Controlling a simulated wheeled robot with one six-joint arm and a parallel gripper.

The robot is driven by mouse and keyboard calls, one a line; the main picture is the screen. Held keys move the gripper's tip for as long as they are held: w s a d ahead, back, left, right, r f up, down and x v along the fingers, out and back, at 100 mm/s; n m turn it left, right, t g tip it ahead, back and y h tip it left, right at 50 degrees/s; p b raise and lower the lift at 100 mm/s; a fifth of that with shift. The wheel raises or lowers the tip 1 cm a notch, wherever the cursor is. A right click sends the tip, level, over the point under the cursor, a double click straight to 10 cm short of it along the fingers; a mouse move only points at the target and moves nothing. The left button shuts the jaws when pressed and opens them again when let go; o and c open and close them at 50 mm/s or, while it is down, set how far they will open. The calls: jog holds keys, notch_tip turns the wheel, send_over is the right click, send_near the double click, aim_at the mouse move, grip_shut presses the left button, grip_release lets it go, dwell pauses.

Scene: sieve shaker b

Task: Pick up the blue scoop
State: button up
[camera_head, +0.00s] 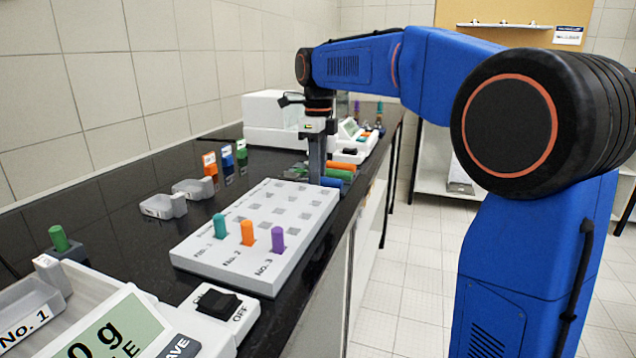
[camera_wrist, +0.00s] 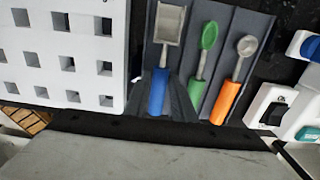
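The blue scoop (camera_wrist: 158,92) lies in a dark grey holder (camera_wrist: 228,30) in the wrist view, with its square grey metal head at the top and its blue handle toward the bottom. My gripper (camera_wrist: 161,98) is down at the handle, with one dark finger on each side of it. I cannot tell whether the fingers press on the handle or stand just clear. In the head view my gripper (camera_head: 317,178) points down at the holder, and a bit of the blue handle (camera_head: 333,182) shows beside it. The scoop's head is hidden there.
A green scoop (camera_wrist: 208,38) and an orange-handled scoop (camera_wrist: 226,100) lie to the right in the same holder. A white block with square holes (camera_head: 245,240) is close on the left, holding coloured pegs. Scales and a switch box (camera_head: 222,303) stand on the black bench.

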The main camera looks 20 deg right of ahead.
jog(key=shift+c, duration=0.5)
grip_shut()
jog(key=shift+r, duration=0.15)
